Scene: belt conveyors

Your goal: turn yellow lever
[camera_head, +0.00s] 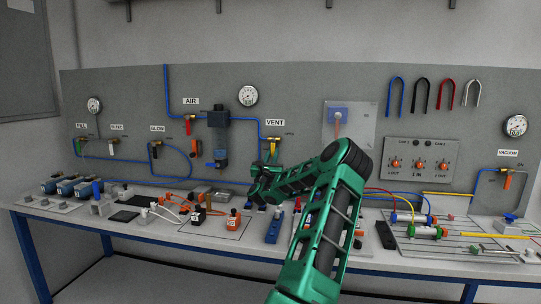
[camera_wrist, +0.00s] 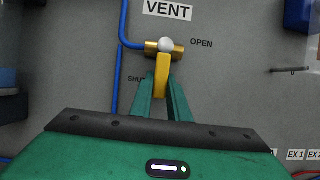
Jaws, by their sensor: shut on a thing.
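The yellow lever (camera_wrist: 162,74) hangs from a brass valve (camera_wrist: 178,50) under the VENT label (camera_wrist: 167,9) in the wrist view. The lever points almost straight down. OPEN is printed to the right of the valve, and SHUT is printed lower left, partly hidden. My gripper (camera_wrist: 161,88) is below the valve, its two green fingers shut on the lower part of the lever. In the head view the yellow lever (camera_head: 273,146) shows at the panel, with my gripper (camera_head: 270,158) reaching up to it. My arm hides part of the panel and bench there.
A blue pipe (camera_wrist: 123,28) runs down into the valve from the left. Other levers, such as the red one at AIR (camera_head: 188,126), are on the same grey panel. The bench (camera_head: 150,232) below carries several fittings and blocks. Gauges (camera_head: 248,95) are mounted above.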

